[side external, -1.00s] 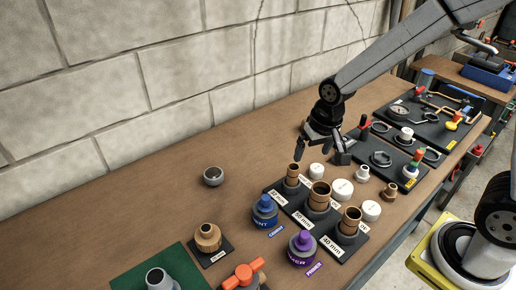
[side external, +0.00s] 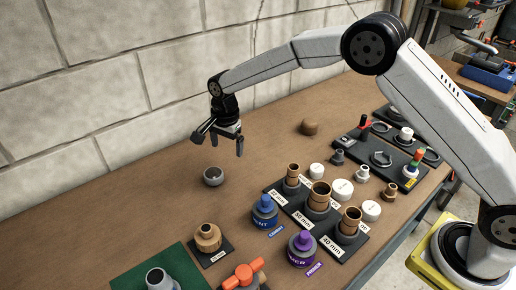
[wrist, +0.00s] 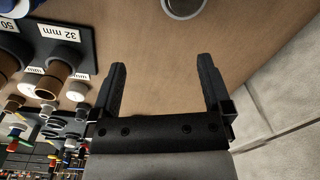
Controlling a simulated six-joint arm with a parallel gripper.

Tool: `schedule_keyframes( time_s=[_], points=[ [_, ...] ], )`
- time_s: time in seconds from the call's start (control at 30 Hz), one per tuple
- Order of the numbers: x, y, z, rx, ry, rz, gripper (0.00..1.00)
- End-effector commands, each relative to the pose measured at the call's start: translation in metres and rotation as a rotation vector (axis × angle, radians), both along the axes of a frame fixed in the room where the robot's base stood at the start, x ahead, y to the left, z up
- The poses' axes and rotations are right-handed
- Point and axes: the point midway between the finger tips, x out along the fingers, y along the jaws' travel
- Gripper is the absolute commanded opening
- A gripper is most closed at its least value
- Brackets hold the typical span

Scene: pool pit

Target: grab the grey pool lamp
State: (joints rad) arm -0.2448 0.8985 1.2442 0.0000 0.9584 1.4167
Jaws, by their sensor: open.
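The grey pool lamp (side external: 213,177) is a small round cup-like piece standing alone on the wooden bench near the block wall. Its edge also shows at the top of the wrist view (wrist: 183,8), cut off by the frame. My gripper (side external: 219,145) is above the bench and a little above the lamp in the side view, apart from it. In the wrist view its two dark fingers (wrist: 161,66) are spread, with only bare wood between them.
Brown pipe fittings (side external: 319,197) stand on labelled black trays to the right. A blue can (side external: 265,210), a purple can (side external: 302,248) and a tan fitting (side external: 207,237) stand nearer the camera. A brown rounded piece (side external: 309,128) lies behind. The bench around the lamp is clear.

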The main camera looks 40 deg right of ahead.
Motion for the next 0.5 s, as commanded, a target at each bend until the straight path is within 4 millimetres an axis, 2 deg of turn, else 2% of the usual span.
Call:
schedule_keyframes(
  time_s=[0.2,0.5],
  points=[
    [0.019,0.027,-0.019,-0.002,0.027,-0.168,1.0],
    [0.026,0.041,-0.027,-0.005,0.041,-0.262,1.0]
  ],
)
